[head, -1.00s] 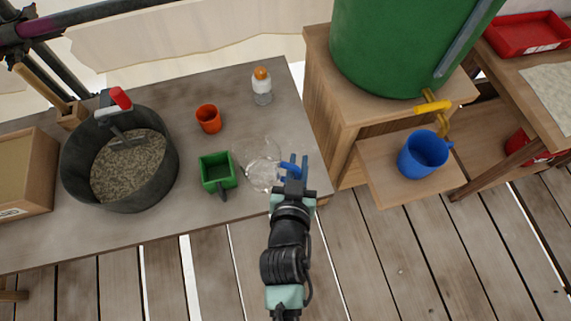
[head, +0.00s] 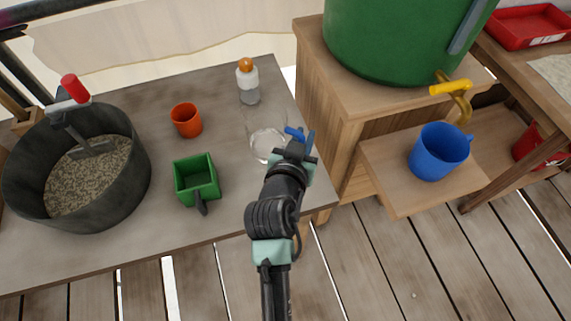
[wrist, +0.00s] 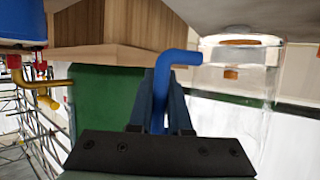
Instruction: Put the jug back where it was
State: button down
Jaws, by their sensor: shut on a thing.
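The jug (head: 266,132) is clear and has a blue handle (head: 298,135). In the head view it is at the right end of the grey table (head: 238,215), in front of the white bottle with the orange cap. My gripper (head: 299,142) is at the jug's right and shut on the blue handle. The wrist view shows the handle (wrist: 166,85) between the fingers and the clear jug body (wrist: 240,95) to the right. The jug looks about upright. I cannot tell whether its base touches the table.
The orange-capped bottle (head: 248,82), an orange cup (head: 186,120) and a green square scoop (head: 197,180) stand near the jug. A dark tub (head: 130,185) of grain is at left. At right are a green barrel (head: 390,45), its yellow tap (head: 452,88) and a blue mug (head: 436,152).

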jog(key=shift+f+b, duration=0.75)
jog(key=shift+f, duration=3.1)
jog(key=shift+f, duration=0.1)
jog(key=shift+f, duration=0.15)
jog(key=c, duration=0.9)
grip_release()
jog(key=shift+o, duration=0.2)
